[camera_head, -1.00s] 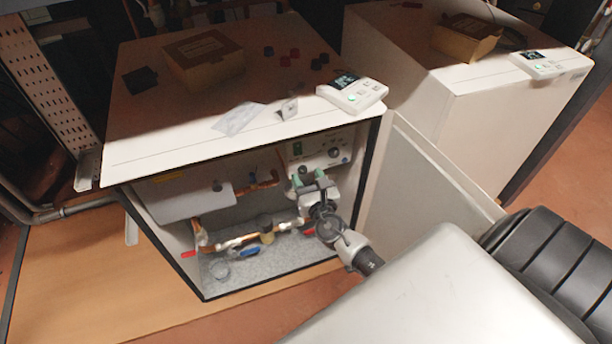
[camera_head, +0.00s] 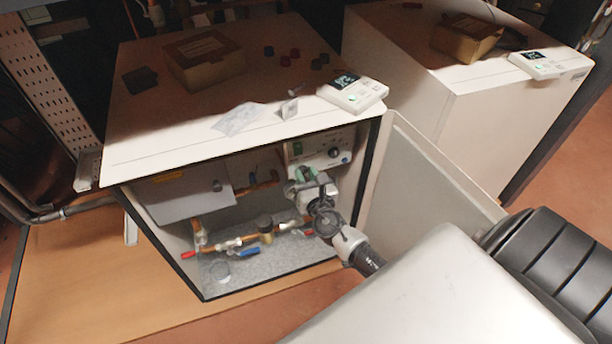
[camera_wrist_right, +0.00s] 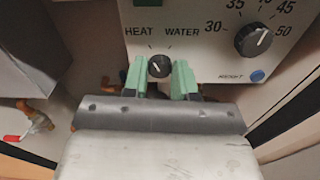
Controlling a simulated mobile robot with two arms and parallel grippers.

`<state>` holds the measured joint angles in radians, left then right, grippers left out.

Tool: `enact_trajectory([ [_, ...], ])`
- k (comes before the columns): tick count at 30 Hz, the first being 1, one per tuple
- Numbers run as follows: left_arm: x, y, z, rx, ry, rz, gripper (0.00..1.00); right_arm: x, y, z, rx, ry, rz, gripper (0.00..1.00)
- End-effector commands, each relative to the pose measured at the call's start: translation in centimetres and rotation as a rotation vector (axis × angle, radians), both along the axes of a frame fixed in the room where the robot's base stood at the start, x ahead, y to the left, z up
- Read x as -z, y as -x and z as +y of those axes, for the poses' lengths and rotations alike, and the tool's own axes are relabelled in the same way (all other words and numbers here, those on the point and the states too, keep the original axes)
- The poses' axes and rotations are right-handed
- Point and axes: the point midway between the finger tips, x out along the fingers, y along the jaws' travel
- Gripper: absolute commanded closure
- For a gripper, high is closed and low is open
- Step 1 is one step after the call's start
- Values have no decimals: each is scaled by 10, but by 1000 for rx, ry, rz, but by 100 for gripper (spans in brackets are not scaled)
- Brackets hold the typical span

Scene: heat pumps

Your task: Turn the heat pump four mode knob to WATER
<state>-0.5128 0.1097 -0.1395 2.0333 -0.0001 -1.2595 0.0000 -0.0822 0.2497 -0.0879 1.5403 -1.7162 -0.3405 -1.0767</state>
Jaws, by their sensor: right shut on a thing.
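The control panel (camera_head: 318,146) is at the upper right inside the open heat pump cabinet. In the right wrist view the small black mode knob (camera_wrist_right: 159,66) sits below the HEAT and WATER labels (camera_wrist_right: 162,31). Its white pointer line leans up and to the left, toward the HEAT side. My right gripper (camera_head: 299,178) is at the panel. In the right wrist view its green fingers (camera_wrist_right: 160,74) are shut on the mode knob, one on each side. In the head view the gripper hides the knob. My left gripper is not in view.
A larger temperature dial (camera_wrist_right: 254,40) and a blue reset button (camera_wrist_right: 257,76) lie right of the mode knob. Copper pipes and valves (camera_head: 265,236) run below. The open door (camera_head: 415,185) stands right of my arm. A white controller (camera_head: 352,94) lies on top.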

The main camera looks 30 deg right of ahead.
Motion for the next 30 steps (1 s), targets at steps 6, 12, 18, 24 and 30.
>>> enact_trajectory([
  [6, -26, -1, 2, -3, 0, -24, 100, 2, 0, 0, -1, -90, -23, 97],
  [12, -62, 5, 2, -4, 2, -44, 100, 3, 0, 0, -1, -245, -60, 97],
  [18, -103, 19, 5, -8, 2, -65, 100, 3, 0, -1, 1, -431, -104, 97],
  [24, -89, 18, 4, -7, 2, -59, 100, 3, 1, -1, 0, -614, -148, 97],
  [30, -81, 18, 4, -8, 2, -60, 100, 3, 1, -1, 1, -777, -187, 97],
])
